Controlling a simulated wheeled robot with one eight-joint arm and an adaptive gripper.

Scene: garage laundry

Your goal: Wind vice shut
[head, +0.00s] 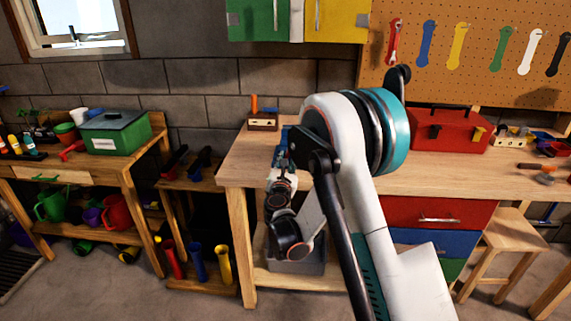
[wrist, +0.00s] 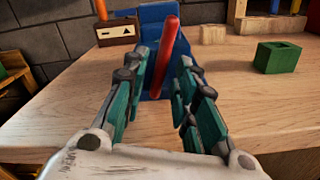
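The vice (wrist: 153,14) is blue and stands at the edge of the wooden workbench. Its red handle (wrist: 164,50) is a bar, tilted with its top to the right. In the wrist view my gripper (wrist: 162,78) is open, with one teal-padded finger on each side of the handle's line. A gap shows between the handle and each finger. I cannot tell how deep the handle lies between the fingers. The vice also shows in the head view (head: 281,150), partly hidden by my arm. Its jaws cannot be made out.
The workbench (wrist: 55,115) has bare wood left of my gripper. A small wooden block with an orange tool (wrist: 116,32) stands behind left, and a green block (wrist: 276,57) stands right. A red toolbox (head: 445,130) sits farther along the bench. A grey bin (head: 310,266) is below.

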